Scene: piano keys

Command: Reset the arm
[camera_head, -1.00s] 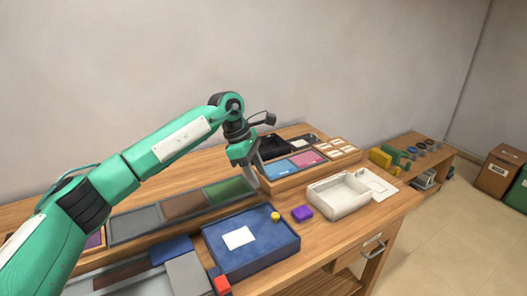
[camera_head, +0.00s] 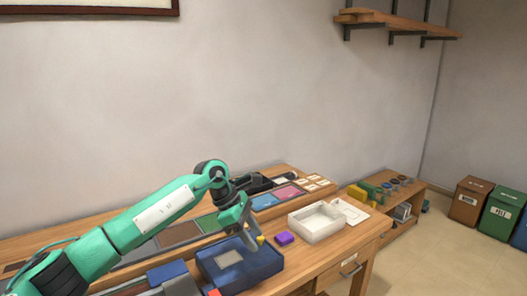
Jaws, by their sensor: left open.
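My left arm comes in from the lower left, and its left gripper (camera_head: 249,240) points down near the back edge of the blue tray (camera_head: 263,268). The gripper is open and I see nothing held in it. A pale flat square (camera_head: 229,257) lies in the tray. A small yellow piece (camera_head: 261,240) shows right beside the fingers; I cannot tell whether they touch. A purple block (camera_head: 285,238) sits on the table to the right. My right gripper is out of view.
An open white box (camera_head: 316,222) stands at the table's right. Coloured panels (camera_head: 264,202) lie behind the gripper. A red block (camera_head: 213,293) is cut by the bottom edge. A wall shelf (camera_head: 400,24) hangs at the upper right. The air above the table is clear.

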